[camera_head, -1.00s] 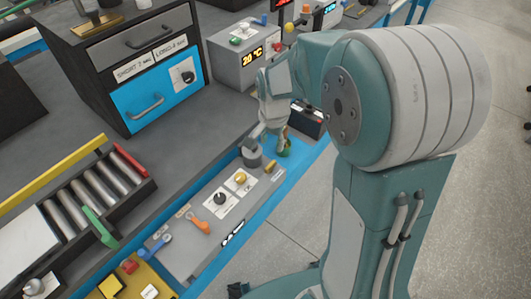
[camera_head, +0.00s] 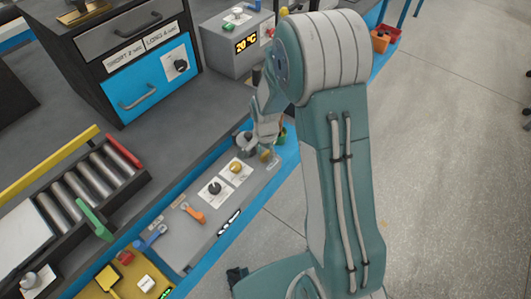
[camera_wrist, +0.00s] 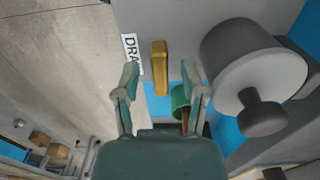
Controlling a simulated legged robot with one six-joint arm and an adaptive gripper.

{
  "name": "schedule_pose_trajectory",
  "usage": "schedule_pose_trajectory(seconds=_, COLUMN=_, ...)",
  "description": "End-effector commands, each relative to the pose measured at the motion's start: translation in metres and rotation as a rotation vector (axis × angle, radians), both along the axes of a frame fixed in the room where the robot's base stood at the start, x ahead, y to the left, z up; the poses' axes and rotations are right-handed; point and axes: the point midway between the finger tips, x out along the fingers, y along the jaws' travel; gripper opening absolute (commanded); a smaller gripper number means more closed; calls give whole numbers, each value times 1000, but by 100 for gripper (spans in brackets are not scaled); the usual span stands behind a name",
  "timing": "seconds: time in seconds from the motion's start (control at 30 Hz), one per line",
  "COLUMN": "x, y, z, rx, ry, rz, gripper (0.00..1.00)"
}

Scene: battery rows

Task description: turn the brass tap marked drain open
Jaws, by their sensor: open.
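The brass tap (camera_wrist: 160,67) is a narrow bar on the grey panel, beside a white label (camera_wrist: 132,53) on which "DRA" can be read. In the wrist view it lies ahead of and between the fingers of my gripper (camera_wrist: 160,82), which are spread and hold nothing. I cannot tell how far the fingertips are from it. In the head view the tap (camera_head: 266,156) shows at the panel's far end, partly hidden by my gripper (camera_head: 262,143), which is just above it.
A grey cylinder with a knob (camera_wrist: 246,68) stands close to the right of the tap. A green object (camera_wrist: 180,98) is near the right finger. On the panel are a yellow knob (camera_head: 236,167), a black knob (camera_head: 215,188), and an orange lever (camera_head: 195,213). The floor beyond the blue edge is clear.

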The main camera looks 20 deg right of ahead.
Motion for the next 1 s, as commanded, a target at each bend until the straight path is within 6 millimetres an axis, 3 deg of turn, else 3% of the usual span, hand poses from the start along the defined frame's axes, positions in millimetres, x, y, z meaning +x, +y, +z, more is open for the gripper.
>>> schedule_pose_trajectory(seconds=0.3, x=0, y=0, z=-4, rx=0, ry=-1, rz=1, gripper=54)
schedule_pose_trajectory(seconds=0.37, x=0, y=0, z=-4, rx=0, ry=-1, rz=1, gripper=32)
schedule_pose_trajectory(seconds=0.43, x=0, y=0, z=-4, rx=0, ry=-1, rz=1, gripper=1)
schedule_pose_trajectory(seconds=1.0, x=2, y=0, z=-4, rx=0, ry=-5, rz=83, gripper=0)
